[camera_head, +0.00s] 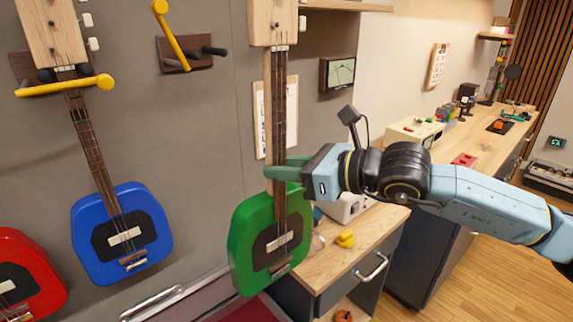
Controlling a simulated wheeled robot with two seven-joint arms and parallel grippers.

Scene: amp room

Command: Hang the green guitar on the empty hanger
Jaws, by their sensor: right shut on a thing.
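The green guitar (252,260) is upright in the middle of the head view, its neck rising to a wooden headstock cut by the top edge. My right gripper (282,172) is shut on the green guitar, at the lower neck just above the body. The empty hanger (185,58) is on the wall to the upper left, a dark plate with dark pegs and a raised yellow bar. The guitar is to the right of this hanger and apart from it. My left gripper is not in view.
A blue guitar (122,236) hangs at the left on a hanger with its yellow bar (64,86) across the neck. A red guitar (28,278) is at the lower left. A wooden workbench (340,262) with a drawer stands behind the green guitar, holding a yellow object (345,239).

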